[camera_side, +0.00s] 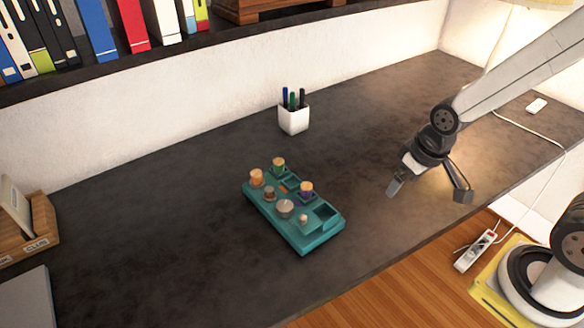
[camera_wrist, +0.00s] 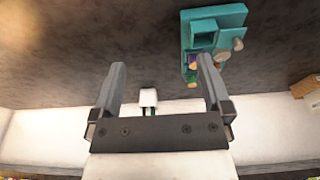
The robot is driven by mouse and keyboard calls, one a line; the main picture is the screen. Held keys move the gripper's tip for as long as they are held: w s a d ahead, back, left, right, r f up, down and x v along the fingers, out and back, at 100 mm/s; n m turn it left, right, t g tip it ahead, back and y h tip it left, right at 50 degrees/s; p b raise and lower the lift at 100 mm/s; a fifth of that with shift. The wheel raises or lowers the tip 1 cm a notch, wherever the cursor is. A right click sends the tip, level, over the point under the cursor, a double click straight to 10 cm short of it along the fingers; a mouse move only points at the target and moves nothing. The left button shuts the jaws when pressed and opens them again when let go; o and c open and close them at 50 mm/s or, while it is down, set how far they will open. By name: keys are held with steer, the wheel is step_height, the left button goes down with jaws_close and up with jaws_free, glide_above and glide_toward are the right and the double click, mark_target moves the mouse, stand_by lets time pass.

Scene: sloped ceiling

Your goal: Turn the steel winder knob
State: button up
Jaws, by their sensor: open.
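A teal tray (camera_side: 322,242) lies on the dark desk, and part of it shows in the wrist view (camera_wrist: 232,12). A round, grey, flat-topped knob (camera_side: 285,208) on the tray looks like the steel winder knob.
Several other pieces stand on the tray, including a green one (camera_side: 279,164) and a purple one (camera_side: 306,189) with tan tops. A white pen cup (camera_side: 293,119) stands behind. A wooden holder (camera_side: 40,230) is at far left. The desk between tray and gripper is clear.

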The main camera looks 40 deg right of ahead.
steer(key=shift+w, duration=0.1)
stand_by(0.3)
steer(key=m+g, duration=0.3)
steer(key=m, duration=0.5)
glide_above(285, 205)
steer(key=f, duration=0.8)
steer(key=shift+a, duration=0.2)
steer(key=shift+f, duration=0.15)
steer(key=shift+d+f, duration=0.1)
steer(key=shift+f, duration=3.7)
steer(key=c, duration=1.3)
